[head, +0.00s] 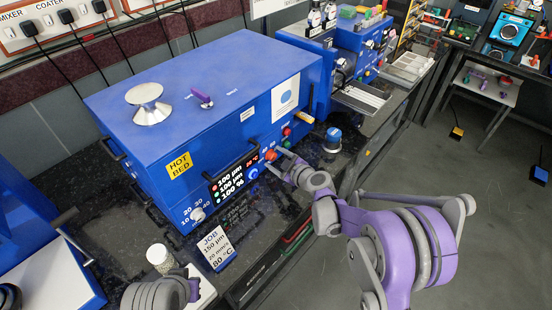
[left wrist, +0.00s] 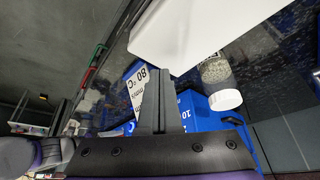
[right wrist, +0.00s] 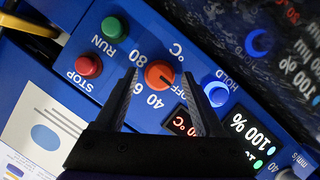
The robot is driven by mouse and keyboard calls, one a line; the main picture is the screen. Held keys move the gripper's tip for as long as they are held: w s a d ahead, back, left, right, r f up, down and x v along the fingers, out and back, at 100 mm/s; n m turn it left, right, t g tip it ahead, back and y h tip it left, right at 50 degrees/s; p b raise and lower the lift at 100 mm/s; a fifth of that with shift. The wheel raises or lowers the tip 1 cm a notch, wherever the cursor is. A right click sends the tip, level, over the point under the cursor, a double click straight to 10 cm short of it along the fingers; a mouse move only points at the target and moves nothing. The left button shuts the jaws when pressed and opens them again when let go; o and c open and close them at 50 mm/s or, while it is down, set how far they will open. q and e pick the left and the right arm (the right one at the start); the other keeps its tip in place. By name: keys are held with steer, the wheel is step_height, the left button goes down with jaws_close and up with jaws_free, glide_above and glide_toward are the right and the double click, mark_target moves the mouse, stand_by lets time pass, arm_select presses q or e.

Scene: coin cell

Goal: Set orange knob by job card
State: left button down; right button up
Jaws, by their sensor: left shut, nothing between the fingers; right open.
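The orange knob (right wrist: 159,74) sits on the blue front panel of the hot bed coater, with OFF, 40, 60 and 80 °C printed around it. Its pale mark seems to face the OFF side. In the head view the knob (head: 270,155) is partly covered by my right gripper (head: 279,160). In the right wrist view my right gripper (right wrist: 161,76) is open, with one fingertip on each side of the knob; contact is unclear. The job card (head: 216,248) reads 150 µm, 20 mm/s, 80 °C. It also shows in the left wrist view (left wrist: 138,92). My left gripper (left wrist: 160,100) is shut and empty near it.
A green RUN button (right wrist: 113,28) and red STOP button (right wrist: 88,66) lie close to the knob. A white-capped jar (head: 159,257) stands on the dark bench near my left arm.

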jaws_close()
stand_by(0.4)
steer(key=shift+w, duration=0.1)
steer(key=shift+m+g+y, duration=0.4)
steer(key=shift+m+g, duration=0.2)
steer(key=shift+m, duration=0.5)
steer(key=shift+w+d+m+g+y+b, duration=0.1)
steer(key=shift+m+g+y+b, duration=0.35)
steer(key=shift+m, duration=0.75)
steer(key=shift+g, duration=0.25)
jaws_free()
steer(key=shift+y, duration=0.25)
